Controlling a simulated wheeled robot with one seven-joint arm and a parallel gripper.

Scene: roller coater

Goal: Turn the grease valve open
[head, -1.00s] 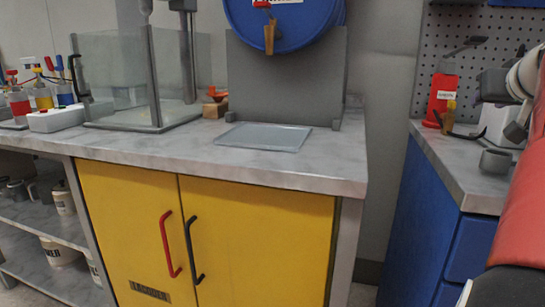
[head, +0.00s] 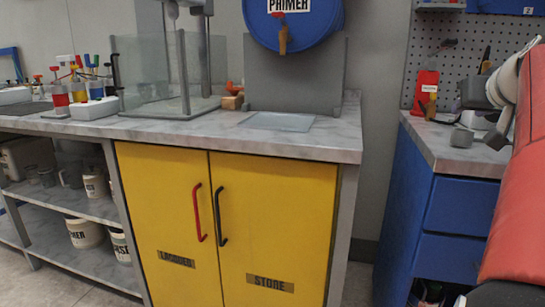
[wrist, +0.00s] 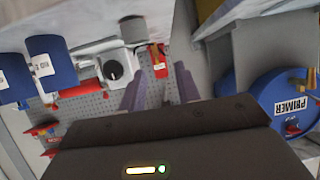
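No part labelled as a grease valve can be read. A blue drum marked PRIMER (head: 305,22) stands on the bench with a brass tap (head: 283,38) with a red handle at its front. The drum also shows in the wrist view (wrist: 283,100), at the right. In the head view my arm is at the right, and the fingertips cannot be made out.
A grey bench (head: 215,133) over yellow cupboard doors (head: 268,220) holds a clear-walled box (head: 150,70) and a flat plate (head: 277,122). A blue cabinet (head: 455,215) stands to the right, with a gap between. The wrist view shows a white box with a black dial (wrist: 113,68).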

